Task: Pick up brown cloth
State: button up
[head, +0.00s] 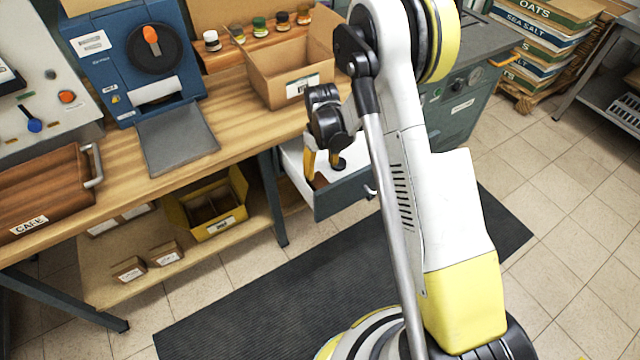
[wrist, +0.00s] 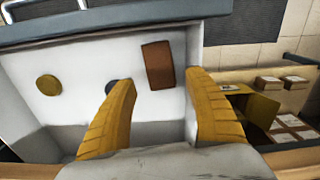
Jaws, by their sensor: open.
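The brown cloth (wrist: 158,65) looks like a small flat folded rectangle and lies on the white floor of an open drawer (wrist: 75,62), near one side wall. My gripper (wrist: 160,80) is open and empty, with its yellow fingers pointing down into the drawer. In the wrist view the cloth shows between the fingertips, nearer the right one; I cannot tell the remaining height. In the head view my gripper (head: 323,172) is over the drawer (head: 345,196) below the bench, and the cloth is mostly hidden there.
A yellow round thing (wrist: 48,85) and a dark round thing, partly behind the left finger, share the drawer. The wooden bench (head: 245,115) carries an open cardboard box (head: 275,88) just above the drawer. A yellow bin (head: 212,226) sits on the lower shelf.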

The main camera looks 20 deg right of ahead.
aim_at(320, 183)
notch_tip(320, 183, down, 5)
jog(key=shift+f+b, duration=0.15)
jog(key=shift+b, duration=0.85)
jog(key=f+b, duration=0.2)
jog(key=f, duration=0.1)
jog(key=f+b, duration=0.1)
jog(key=f, duration=0.1)
jog(key=shift+w+f, duration=0.1)
jog(key=shift+w, duration=0.25)
jog(key=shift+c, duration=0.5)
jog(key=c, duration=0.8)
